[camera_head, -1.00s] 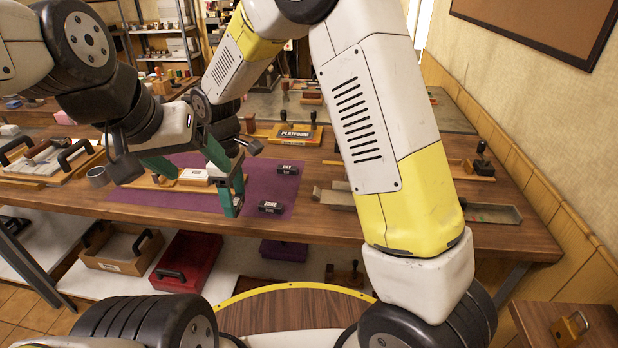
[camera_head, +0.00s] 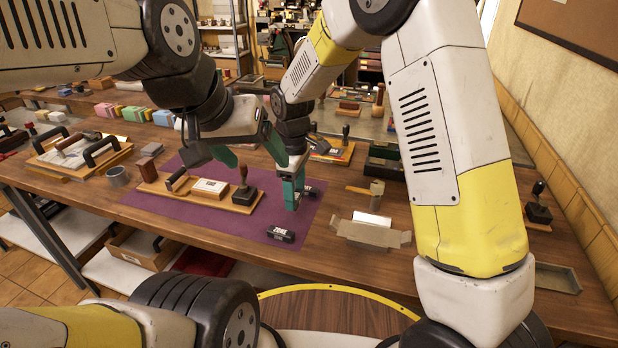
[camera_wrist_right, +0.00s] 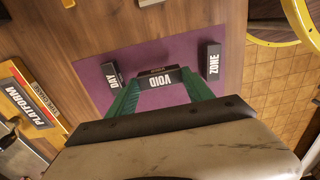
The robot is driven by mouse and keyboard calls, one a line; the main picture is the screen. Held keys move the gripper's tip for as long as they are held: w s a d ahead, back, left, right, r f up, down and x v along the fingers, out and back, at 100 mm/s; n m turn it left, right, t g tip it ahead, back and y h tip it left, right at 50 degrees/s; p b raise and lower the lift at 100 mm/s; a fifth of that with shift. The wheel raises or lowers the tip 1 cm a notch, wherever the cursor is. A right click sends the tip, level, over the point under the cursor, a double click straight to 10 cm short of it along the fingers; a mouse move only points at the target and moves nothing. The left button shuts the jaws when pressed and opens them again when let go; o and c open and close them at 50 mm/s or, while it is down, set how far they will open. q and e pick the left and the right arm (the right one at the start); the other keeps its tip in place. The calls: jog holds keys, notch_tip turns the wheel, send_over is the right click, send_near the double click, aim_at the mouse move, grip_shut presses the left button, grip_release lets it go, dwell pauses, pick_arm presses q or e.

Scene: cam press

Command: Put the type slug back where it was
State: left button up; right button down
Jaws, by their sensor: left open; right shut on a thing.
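My right gripper (camera_head: 291,196) is shut on a dark slug marked VOID (camera_wrist_right: 166,80), seen in the right wrist view between the green fingertips. The slug is over the purple mat (camera_head: 160,208), between the DAY slug (camera_wrist_right: 112,75) and the ZONE slug (camera_wrist_right: 212,62). I cannot tell whether it touches the mat. In the head view, the DAY slug (camera_head: 311,192) lies just right of the right fingers and the ZONE slug (camera_head: 281,234) lies nearer me. My left gripper (camera_head: 247,150) is open above the mat, close behind the right gripper.
A wooden board (camera_head: 180,187) with a pale block (camera_head: 210,188) and a dark hand stamp (camera_head: 244,190) stands left on the mat. An open carton (camera_head: 370,232) sits right of the mat. The PLATFORM board (camera_wrist_right: 30,98) shows in the wrist view.

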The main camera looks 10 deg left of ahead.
jog(key=shift+w, duration=0.2)
jog(key=shift+d+f, duration=0.1)
jog(key=shift+f, duration=1.65)
jog(key=shift+f, duration=0.15)
jog(key=shift+c, duration=2.1)
grip_release()
